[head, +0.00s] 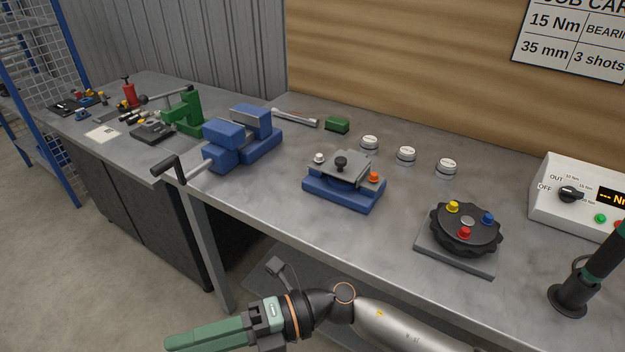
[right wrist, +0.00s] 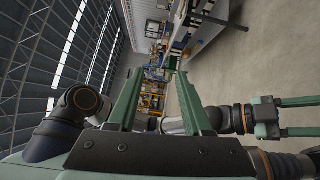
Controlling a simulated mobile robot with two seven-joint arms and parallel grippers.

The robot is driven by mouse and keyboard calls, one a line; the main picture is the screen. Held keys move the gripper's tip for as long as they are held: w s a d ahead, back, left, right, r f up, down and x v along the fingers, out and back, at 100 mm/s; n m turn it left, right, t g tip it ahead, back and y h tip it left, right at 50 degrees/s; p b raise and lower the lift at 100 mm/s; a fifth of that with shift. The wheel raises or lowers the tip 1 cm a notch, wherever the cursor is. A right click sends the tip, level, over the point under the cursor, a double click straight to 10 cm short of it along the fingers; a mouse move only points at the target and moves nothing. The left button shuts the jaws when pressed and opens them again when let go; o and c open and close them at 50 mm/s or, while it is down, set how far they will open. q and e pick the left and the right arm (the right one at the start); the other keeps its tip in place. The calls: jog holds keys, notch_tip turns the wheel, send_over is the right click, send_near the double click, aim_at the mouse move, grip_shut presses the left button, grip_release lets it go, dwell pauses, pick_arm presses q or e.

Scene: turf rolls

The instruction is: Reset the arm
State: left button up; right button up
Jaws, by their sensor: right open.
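In the head view my right arm comes in from the lower right, in front of the bench. Its green right gripper (head: 172,341) points left, below the bench top and clear of it. In the right wrist view the two fingers of the right gripper (right wrist: 160,76) stand apart with nothing between them. My left gripper (right wrist: 298,116) shows at the right of that view, its two fingers apart and empty; it is out of the head view.
The bench (head: 270,200) holds a blue vise (head: 240,137), a blue fixture (head: 343,187), a black knobbed disc (head: 465,228), several small round weights, a white control box (head: 580,195) and a dark upright tool (head: 592,270). Open floor (head: 100,260) lies at the left.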

jog(key=w+d+r+m+t+y, duration=0.2)
jog(key=w+d+m+t+y, duration=0.25)
jog(key=w+m+t, duration=0.7)
jog(key=w+d+f+m+t+h, duration=0.2)
jog(key=d+f+m+t+h, duration=0.9)
jog(key=m, duration=0.7)
jog(key=s+d+f+m+g+h, duration=0.3)
jog(key=s+d+f, duration=0.4)
jog(key=f, duration=0.3)
jog(key=s+d+f+m+g+h, duration=0.4)
jog(key=s+d+f+m+h, duration=0.1)
jog(key=d+f, duration=0.5)
jog(key=shift+s+f+m, duration=0.15)
jog(key=shift+s+m, duration=0.7)
jog(key=shift+s, duration=0.2)
